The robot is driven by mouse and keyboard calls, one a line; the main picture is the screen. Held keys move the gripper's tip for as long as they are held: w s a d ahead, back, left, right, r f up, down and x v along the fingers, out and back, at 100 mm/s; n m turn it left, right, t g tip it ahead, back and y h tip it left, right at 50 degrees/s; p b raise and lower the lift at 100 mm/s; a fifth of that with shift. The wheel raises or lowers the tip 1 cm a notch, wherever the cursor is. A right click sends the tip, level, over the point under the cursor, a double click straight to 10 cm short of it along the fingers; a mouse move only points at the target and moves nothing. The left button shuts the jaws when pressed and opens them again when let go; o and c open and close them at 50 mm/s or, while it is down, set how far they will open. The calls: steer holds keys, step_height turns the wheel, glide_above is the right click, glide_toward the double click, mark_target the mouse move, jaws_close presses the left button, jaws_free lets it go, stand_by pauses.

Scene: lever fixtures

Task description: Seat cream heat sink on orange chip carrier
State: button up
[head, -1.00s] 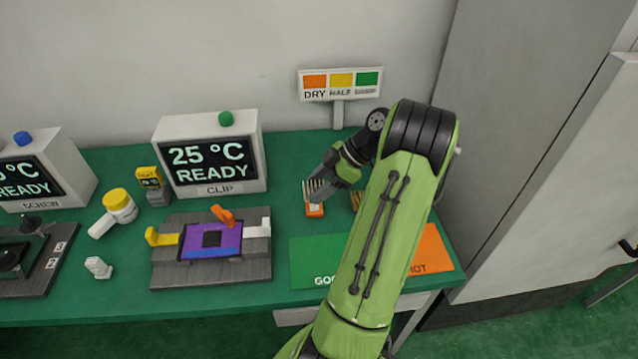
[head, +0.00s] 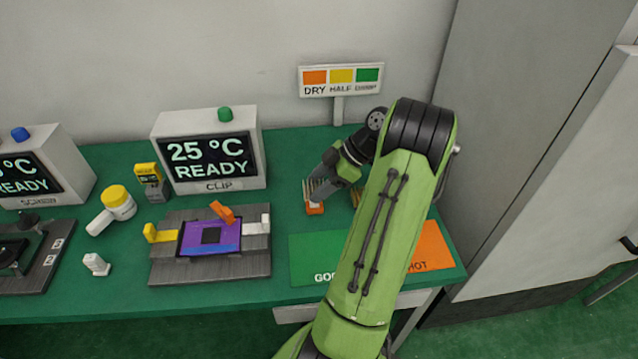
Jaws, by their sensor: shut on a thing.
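My gripper (head: 317,189) points down at the back right of the green bench and is shut on a small cream finned heat sink (head: 308,188). An orange block (head: 314,209) shows at the heat sink's base, at bench level. I cannot tell whether it is part of the heat sink. A second finned piece (head: 356,197) is mostly hidden behind my arm. The clip fixture (head: 168,271) stands left of my gripper. It holds a purple board (head: 192,246) with a dark square chip (head: 211,236), an orange lever (head: 223,211) behind, a yellow lever (head: 160,234) left and a white lever (head: 259,226) right.
The CLIP display (head: 212,150) reads 25 °C READY. A green mat (head: 316,254) and an orange mat (head: 432,246) lie at the front right. A yellow-capped white bottle (head: 112,210), a yellow-grey meter (head: 150,180) and a small white part (head: 96,264) stand left. A sign (head: 340,80) is behind.

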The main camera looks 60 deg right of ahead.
steer(key=shift+f+b, duration=0.35)
steer(key=shift+f, duration=0.25)
steer(key=shift+f, duration=0.1)
steer(key=shift+f+b, duration=0.6)
steer(key=shift+b, duration=0.05)
steer(key=shift+f, duration=0.1)
steer(key=shift+f+b, duration=0.55)
